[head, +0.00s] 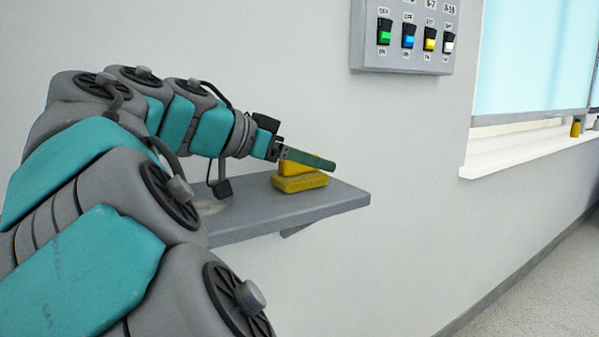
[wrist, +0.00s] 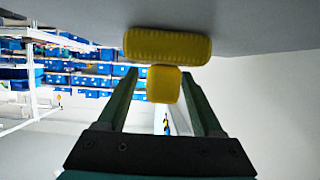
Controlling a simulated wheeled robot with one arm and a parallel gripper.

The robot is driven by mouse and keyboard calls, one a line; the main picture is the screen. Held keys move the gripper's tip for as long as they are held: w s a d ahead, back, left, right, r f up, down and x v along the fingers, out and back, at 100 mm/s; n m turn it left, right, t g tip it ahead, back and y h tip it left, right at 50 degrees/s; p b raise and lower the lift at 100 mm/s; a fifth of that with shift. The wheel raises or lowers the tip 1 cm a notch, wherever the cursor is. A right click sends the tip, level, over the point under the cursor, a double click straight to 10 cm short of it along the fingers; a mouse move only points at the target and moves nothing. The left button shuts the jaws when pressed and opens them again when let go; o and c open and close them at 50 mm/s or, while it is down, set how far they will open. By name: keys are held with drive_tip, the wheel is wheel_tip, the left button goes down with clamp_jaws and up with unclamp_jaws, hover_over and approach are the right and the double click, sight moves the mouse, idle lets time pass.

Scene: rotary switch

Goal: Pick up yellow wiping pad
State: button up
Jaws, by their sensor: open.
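The yellow wiping pad (head: 300,184) lies on the grey wall shelf (head: 290,208), near its right end in the head view. A narrower yellow block sits on its wide lower part; I cannot tell if they are one piece. In the wrist view the wide part (wrist: 168,46) rests against the shelf surface, and the narrower block (wrist: 163,84) shows between my fingers. My gripper (head: 325,162) is open, its green fingers on either side of the upper block. The near finger hides part of the block in the head view.
A grey switch panel (head: 405,52) with green, blue, yellow and white switches is on the wall above. A window with a white sill (head: 520,150) is at right. The shelf's right end is free. Blue bins (wrist: 85,77) stand on racks in the wrist view's background.

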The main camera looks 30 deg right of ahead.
drive_tip(key=shift+d+f, duration=0.25)
drive_tip(key=shift+d, duration=0.25)
clamp_jaws()
